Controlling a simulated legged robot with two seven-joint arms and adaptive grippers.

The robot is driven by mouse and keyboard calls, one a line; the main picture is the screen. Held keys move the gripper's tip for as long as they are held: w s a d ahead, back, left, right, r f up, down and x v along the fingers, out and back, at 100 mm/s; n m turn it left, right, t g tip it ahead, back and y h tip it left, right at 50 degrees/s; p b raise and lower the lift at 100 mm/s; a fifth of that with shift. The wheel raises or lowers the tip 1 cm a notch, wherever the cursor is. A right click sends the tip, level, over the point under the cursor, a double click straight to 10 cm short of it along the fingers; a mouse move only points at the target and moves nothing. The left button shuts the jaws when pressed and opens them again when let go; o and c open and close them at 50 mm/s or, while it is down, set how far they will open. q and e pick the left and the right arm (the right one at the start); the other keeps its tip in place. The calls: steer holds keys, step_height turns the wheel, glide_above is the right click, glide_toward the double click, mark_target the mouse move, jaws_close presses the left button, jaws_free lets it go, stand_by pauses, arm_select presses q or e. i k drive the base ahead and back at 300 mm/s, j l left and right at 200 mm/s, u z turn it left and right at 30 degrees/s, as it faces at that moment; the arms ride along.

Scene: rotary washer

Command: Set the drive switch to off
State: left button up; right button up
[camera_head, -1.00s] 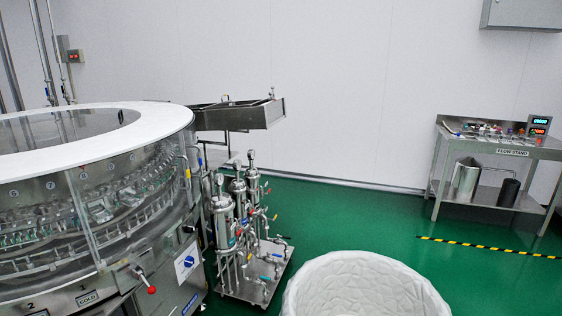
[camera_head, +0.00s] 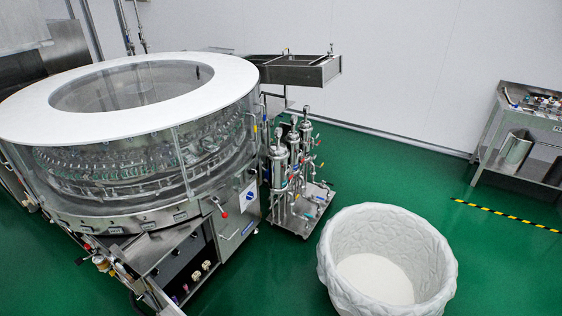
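The rotary washer (camera_head: 130,214) fills the left of the head view, with a white ring top (camera_head: 215,88) and clear walls around the bottle carousel. A white plate with a blue rotary switch (camera_head: 250,197) sits on the washer's right front side; its pointer direction is too small to read, and I cannot tell if it is the drive switch. A red-knobbed lever (camera_head: 223,214) sticks out just left of it. Neither of my grippers shows in the view.
A large white lined bin (camera_head: 387,262) stands on the green floor at front right. A wheeled filter cart (camera_head: 298,175) stands right of the washer. A steel table (camera_head: 490,140) is at the far right, behind yellow-black floor tape (camera_head: 505,214).

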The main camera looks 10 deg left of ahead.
mark_target(156, 272)
steer(key=j+u, duration=0.25)
steer(key=u, duration=0.2)
steer(key=i+j+u, duration=0.15)
steer(key=u, duration=0.3)
steer(key=i+j+u, duration=0.1)
steer(key=j+u, duration=0.15)
steer(key=u, duration=0.2)
